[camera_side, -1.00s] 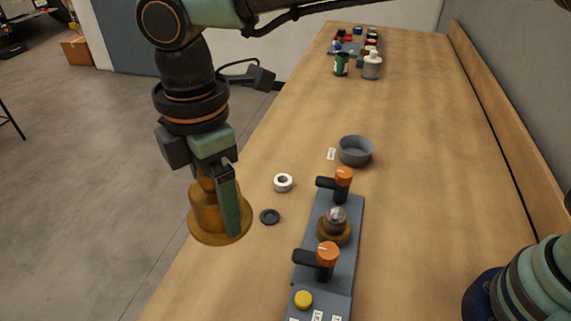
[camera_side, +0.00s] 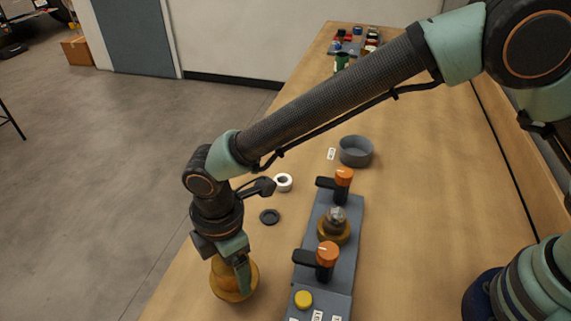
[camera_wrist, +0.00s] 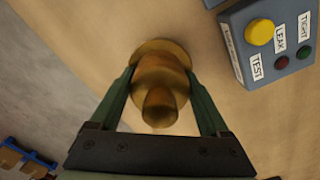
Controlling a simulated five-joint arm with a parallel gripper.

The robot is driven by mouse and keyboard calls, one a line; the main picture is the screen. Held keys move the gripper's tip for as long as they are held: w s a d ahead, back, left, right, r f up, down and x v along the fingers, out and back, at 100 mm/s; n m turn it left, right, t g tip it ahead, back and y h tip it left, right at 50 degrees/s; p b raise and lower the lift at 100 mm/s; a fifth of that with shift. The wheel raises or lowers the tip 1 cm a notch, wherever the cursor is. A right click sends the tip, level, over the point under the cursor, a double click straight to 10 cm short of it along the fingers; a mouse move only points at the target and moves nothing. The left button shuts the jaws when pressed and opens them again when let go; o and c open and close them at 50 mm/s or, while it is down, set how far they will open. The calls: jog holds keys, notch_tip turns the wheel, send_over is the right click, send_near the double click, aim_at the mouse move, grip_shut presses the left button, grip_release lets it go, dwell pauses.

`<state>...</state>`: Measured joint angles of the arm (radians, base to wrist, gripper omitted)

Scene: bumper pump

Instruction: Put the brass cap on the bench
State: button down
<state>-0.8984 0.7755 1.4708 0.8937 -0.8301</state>
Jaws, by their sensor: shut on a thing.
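The brass cap (camera_side: 228,290) is a bell-shaped brass piece with a wide flange at its lower end. It is upright, low over the near left part of the bench (camera_side: 420,200), left of the grey fixture. I cannot tell whether its flange touches the wood. My gripper (camera_side: 243,275) points down and is shut on the cap. In the wrist view the cap (camera_wrist: 160,85) sits between the two green fingers of my gripper (camera_wrist: 160,72), with the wood around its flange.
The grey fixture (camera_side: 345,220) has two orange-knobbed clamps (camera_side: 327,254) and a brass seat (camera_side: 333,232) with a shiny dome. A test box with a yellow button (camera_side: 303,299) adjoins it. A black ring (camera_side: 270,216), white ring (camera_side: 284,183) and grey bowl (camera_side: 355,151) lie beyond.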

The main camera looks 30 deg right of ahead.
aim_at(234, 276)
jog(key=shift+f, duration=1.65)
jog(key=shift+f, duration=0.15)
grip_release()
